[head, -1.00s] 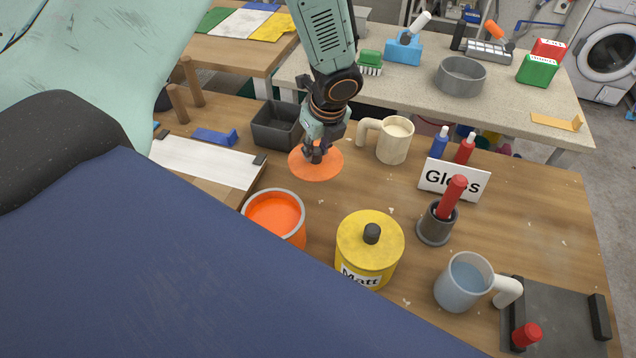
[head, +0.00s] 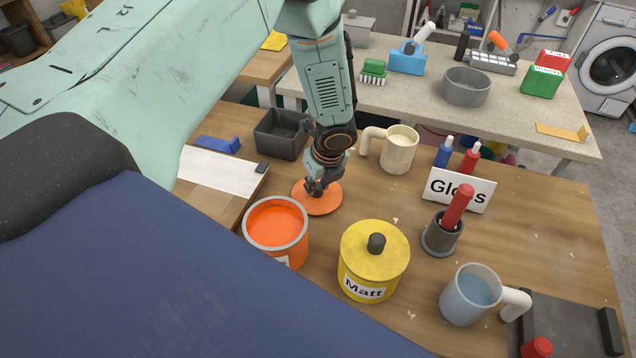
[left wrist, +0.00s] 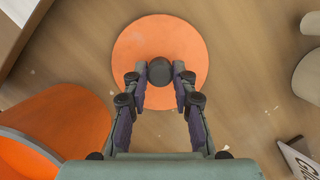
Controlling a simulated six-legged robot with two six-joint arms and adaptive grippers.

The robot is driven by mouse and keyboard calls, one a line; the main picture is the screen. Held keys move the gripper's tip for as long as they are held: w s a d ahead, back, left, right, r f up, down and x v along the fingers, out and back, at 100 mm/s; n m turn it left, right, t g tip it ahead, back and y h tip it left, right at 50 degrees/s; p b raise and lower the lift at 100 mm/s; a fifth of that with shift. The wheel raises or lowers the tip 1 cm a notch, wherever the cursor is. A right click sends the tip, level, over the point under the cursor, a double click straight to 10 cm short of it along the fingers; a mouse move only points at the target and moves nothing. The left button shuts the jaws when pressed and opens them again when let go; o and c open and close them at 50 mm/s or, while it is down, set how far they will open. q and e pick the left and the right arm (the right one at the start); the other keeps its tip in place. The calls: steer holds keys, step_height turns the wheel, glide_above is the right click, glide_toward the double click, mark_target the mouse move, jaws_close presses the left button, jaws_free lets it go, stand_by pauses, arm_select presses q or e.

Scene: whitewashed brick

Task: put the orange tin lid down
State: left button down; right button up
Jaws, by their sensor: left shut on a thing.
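The orange tin lid (head: 318,203) is a flat orange disc with a dark knob. My left gripper (head: 316,190) is shut on that knob from above. The left wrist view shows the lid (left wrist: 180,38) below the two fingers (left wrist: 160,72), which close on the knob from both sides. The lid is level and at or just above the wooden table; I cannot tell whether it touches. The open orange tin (head: 276,228) of orange paint stands just in front of it, to the left. My right gripper is not in view.
A yellow "Matt" tin (head: 372,262), a cream mug (head: 399,150), a grey box (head: 280,134) and a white board (head: 222,172) stand around the lid. A "Gloss" sign (head: 460,190) is to the right. Bare table lies between the lid and the sign.

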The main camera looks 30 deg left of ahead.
arm_select(q)
steer(key=c, duration=1.5)
jaws_free()
steer(key=shift+f, duration=0.1)
steer(key=o, duration=0.4)
steer(key=shift+s+d, duration=0.1)
steer(key=shift+d, duration=0.1)
steer(key=shift+a, duration=0.1)
steer(key=shift+r, duration=0.2)
steer(key=p+v, duration=0.2)
steer(key=v, duration=1)
steer(key=shift+p, duration=0.35)
